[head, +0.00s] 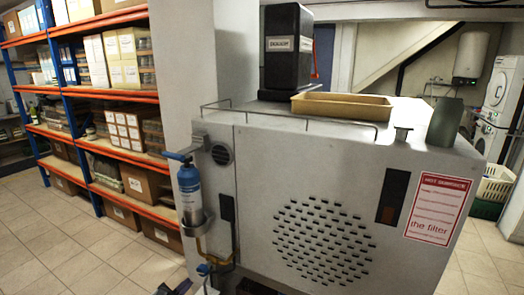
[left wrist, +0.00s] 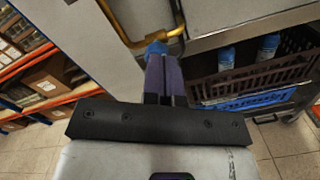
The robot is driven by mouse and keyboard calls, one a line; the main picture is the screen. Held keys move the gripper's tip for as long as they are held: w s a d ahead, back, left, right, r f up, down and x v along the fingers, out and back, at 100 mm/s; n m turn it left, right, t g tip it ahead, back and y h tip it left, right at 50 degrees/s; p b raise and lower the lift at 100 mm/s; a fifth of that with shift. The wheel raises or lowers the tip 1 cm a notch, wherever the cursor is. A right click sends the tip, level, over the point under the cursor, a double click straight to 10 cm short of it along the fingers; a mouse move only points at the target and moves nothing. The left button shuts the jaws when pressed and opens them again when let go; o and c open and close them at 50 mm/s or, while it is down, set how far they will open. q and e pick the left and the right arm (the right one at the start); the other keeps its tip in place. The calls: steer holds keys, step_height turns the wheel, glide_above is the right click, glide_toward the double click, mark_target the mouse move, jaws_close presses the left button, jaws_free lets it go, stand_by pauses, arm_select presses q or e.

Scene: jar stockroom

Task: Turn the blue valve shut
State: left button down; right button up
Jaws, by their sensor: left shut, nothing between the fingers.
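The blue valve (head: 203,269) sits low on the brass pipe at the left edge of the grey machine's front. In the left wrist view the blue valve (left wrist: 156,47) shows just beyond my fingertips, beside the bent brass pipe. My left gripper (head: 180,287) is at the bottom edge of the head view, close to the valve and mostly cut off. In the left wrist view its fingers (left wrist: 163,66) are together with nothing between them and partly cover the valve. I cannot tell whether they touch it. My right gripper is not in view.
A blue canister (head: 189,190) hangs in a bracket above the pipe. The grey machine (head: 300,150) carries a yellow tray (head: 340,106) on top. A dark crate (left wrist: 250,82) with blue-capped bottles is right in the wrist view. Shelves (head: 105,95) stand at left, with open tiled floor before them.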

mark_target(198, 272)
arm_select(q)
steer(key=shift+n+y, duration=0.4)
steer(key=shift+y, duration=0.1)
steer(key=b+x, duration=0.1)
steer(key=x, duration=0.1)
steer(key=b+x, duration=0.1)
steer(key=x, duration=0.1)
steer(key=b+x, duration=0.2)
steer(key=shift+w+a+f, duration=0.2)
steer(key=shift+w+f, duration=0.05)
steer(key=shift+f, duration=0.45)
